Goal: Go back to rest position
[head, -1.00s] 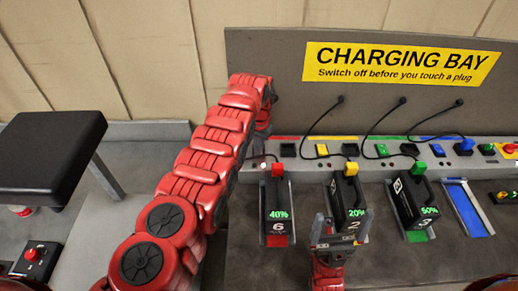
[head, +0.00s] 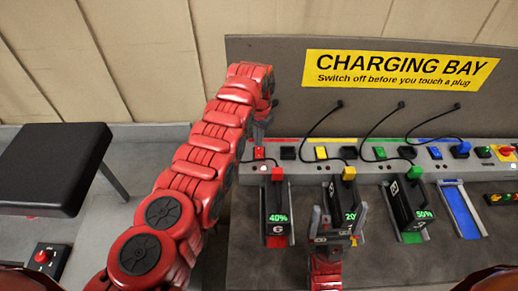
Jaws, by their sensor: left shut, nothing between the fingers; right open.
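My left arm reaches in from the left. Its gripper (head: 260,132) is shut and empty, just above the red switch (head: 259,153) at the left end of the charging bay's switch row; the arm partly hides it. My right gripper (head: 328,226) is open and empty at the bottom middle, in front of the middle black battery (head: 349,196), and covers part of its front. I cannot tell whether it touches that battery.
A battery reading 40% (head: 277,204) stands left and one reading 50% (head: 406,204) right, in their slots. A blue slot (head: 462,210) is empty. A black stool (head: 50,165) and a red-button box (head: 45,262) are at left. The bay's back panel (head: 265,75) rises behind.

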